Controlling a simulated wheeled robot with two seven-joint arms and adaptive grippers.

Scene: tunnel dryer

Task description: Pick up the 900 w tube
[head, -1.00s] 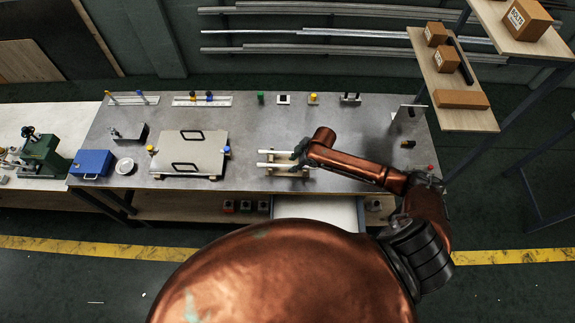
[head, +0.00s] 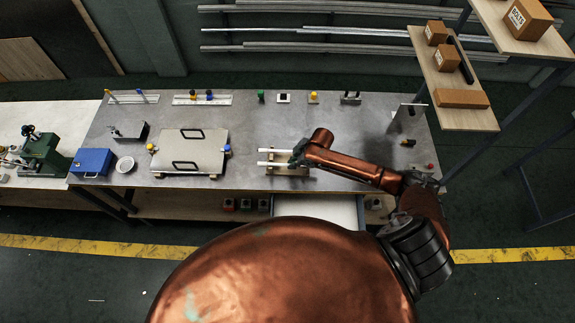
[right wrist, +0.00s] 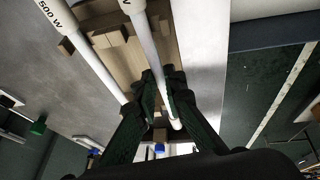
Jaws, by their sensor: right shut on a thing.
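Two white tubes lie side by side on a wooden rack (right wrist: 122,52) on the bench. The rear tube (head: 271,150) is marked 500 W in the right wrist view (right wrist: 85,52). The front tube (head: 270,164) runs between my right fingers in the right wrist view (right wrist: 143,35). Only a "W" of its marking shows, so I cannot read its number. My right gripper (head: 297,158) is shut on this front tube, and its fingers also show in the right wrist view (right wrist: 161,88). The tube appears to be still at the rack. My left gripper is not in view.
An open white drawer (head: 335,208) juts from the bench front below the rack. A metal plate with two handles (head: 190,152) lies left of it, with a blue box (head: 92,162) beyond. Small posts and blocks line the bench's back edge. Shelves with cartons (head: 445,58) stand at right.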

